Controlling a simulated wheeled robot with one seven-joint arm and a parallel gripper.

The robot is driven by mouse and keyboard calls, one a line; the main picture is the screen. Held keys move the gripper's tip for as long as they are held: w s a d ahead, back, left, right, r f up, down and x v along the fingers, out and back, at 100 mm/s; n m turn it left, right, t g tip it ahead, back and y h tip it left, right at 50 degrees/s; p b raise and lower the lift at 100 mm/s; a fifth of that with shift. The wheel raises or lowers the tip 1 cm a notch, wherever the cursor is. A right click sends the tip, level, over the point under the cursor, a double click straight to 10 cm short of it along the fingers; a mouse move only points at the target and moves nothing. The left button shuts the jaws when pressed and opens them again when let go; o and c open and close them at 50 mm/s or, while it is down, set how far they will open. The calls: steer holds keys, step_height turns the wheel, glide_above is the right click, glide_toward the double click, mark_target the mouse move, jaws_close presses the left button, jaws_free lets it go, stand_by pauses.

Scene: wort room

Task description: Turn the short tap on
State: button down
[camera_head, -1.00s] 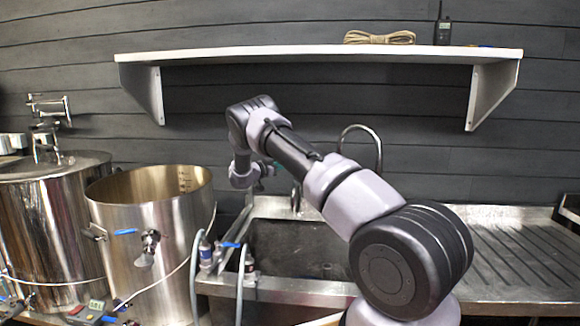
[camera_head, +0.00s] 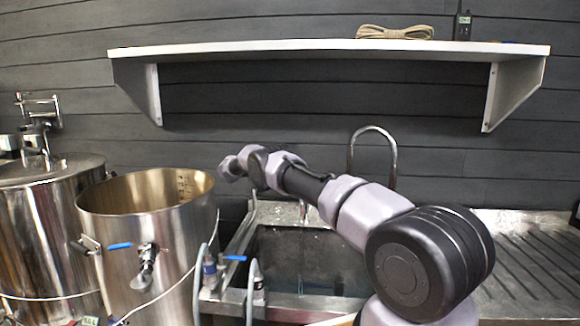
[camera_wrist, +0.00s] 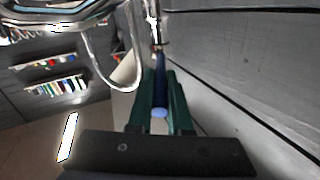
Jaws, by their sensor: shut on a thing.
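In the wrist view my gripper (camera_wrist: 160,84) has green fingers closed on a blue tap handle (camera_wrist: 160,112), which lies lengthwise between them. A metal stem (camera_wrist: 153,22) stands just beyond the fingertips, close to the dark wall. A curved metal spout (camera_wrist: 128,84) shows to the left of the fingers. In the head view a short spout (camera_head: 303,210) is at the back edge of the sink (camera_head: 262,212), and a tall curved tap (camera_head: 392,150) rises behind my arm. My fingers and the held handle cannot be made out there. I cannot tell whether water runs.
A large steel pot (camera_head: 150,225) with a blue-handled valve (camera_head: 120,246) stands left of the sink, beside a lidded vessel (camera_head: 45,230). Small pumps with hoses (camera_head: 258,290) sit between pot and sink. A white shelf (camera_head: 330,46) holds coiled rope (camera_head: 395,32). A ribbed drainboard (camera_head: 530,262) lies right.

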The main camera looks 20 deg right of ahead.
stand_by(0.3)
steer(key=c, duration=0.8)
jaws_free()
steer(key=shift+d, duration=0.1)
steer(key=shift+c, duration=0.2)
steer(key=shift+r, duration=0.1)
step_height(320, 180, up, 10)
steer(key=shift+f, duration=0.1)
